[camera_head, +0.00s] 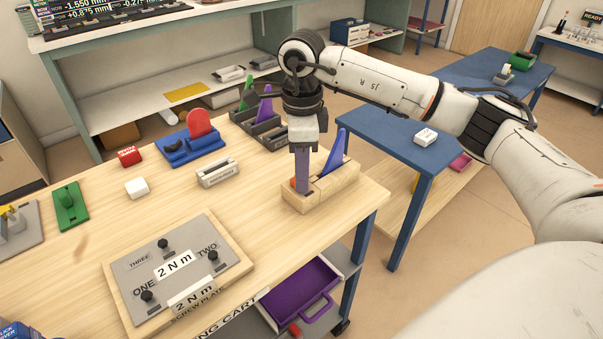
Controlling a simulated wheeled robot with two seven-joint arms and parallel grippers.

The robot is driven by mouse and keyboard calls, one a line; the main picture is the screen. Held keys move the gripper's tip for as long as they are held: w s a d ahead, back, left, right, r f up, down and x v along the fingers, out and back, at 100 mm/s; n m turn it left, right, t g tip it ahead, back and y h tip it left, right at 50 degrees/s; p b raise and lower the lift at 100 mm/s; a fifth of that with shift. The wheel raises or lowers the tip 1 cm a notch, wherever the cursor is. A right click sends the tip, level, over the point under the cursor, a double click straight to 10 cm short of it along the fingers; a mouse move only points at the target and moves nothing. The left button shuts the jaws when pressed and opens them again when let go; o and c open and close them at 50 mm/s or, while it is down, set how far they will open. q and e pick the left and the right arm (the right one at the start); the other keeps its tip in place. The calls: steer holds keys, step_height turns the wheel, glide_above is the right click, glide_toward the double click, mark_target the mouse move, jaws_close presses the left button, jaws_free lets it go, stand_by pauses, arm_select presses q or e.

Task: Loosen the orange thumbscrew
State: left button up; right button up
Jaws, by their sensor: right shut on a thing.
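My right gripper (302,143) points straight down over the light wooden block (333,187) near the table's right edge. It is shut on a flat lavender piece (302,168) that stands upright, its lower end at the left part of the block. I cannot tell if that end sits in a slot or only touches. A small orange part (292,183), possibly the orange thumbscrew, shows at the lavender piece's lower left and is mostly hidden. A blue-violet fin (336,155) stands tilted in the block, right of the gripper. My left gripper is not in view.
On the wooden table (85,255) are a screw plate (190,262) with black knobs, a blue holder (187,150) with a red disc, a white labelled block (217,172), a green piece (70,206) and black racks (262,128). A blue table (400,150) stands right, a purple drawer (300,290) below.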

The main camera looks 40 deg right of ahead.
steer(key=n, duration=0.3)
steer(key=shift+f+n+b, duration=0.1)
steer(key=shift+n+b, duration=0.2)
steer(key=shift+w+n, duration=0.1)
steer(key=shift+n, duration=1.8)
steer(key=o, duration=1.1)
steer(key=shift+c, duration=0.2)
steer(key=shift+w, duration=0.1)
step_height(320, 180, up, 10)
steer(key=shift+r, duration=0.2)
